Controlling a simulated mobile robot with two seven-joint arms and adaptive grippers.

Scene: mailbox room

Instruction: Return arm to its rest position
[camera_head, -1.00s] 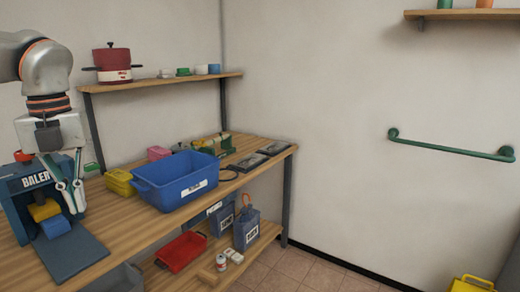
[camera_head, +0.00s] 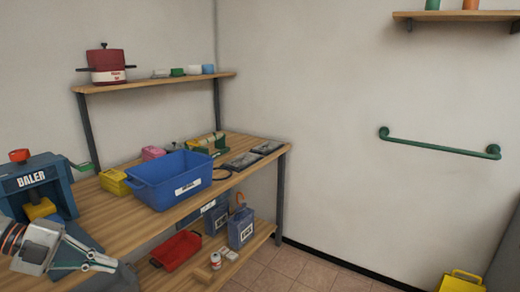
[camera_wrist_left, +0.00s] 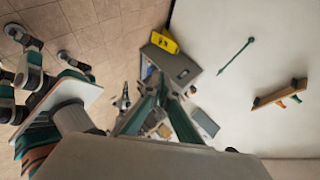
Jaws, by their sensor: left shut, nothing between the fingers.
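My left gripper (camera_head: 113,263) is at the lower left of the head view, low in front of the workbench (camera_head: 115,215). Its fingers point right and are shut with nothing between them. In the left wrist view its fingers (camera_wrist_left: 163,92) converge near the middle of the picture. The blue and black baler (camera_head: 60,180) stands on the bench behind the gripper, with a yellow part (camera_head: 40,210) in its opening. I cannot make out my right gripper.
A blue bin (camera_head: 172,182) and a yellow box (camera_head: 113,182) stand on the bench. A red tray (camera_head: 178,250) and blue containers (camera_head: 240,228) are on the lower shelf. A green rail (camera_head: 440,145) is on the wall.

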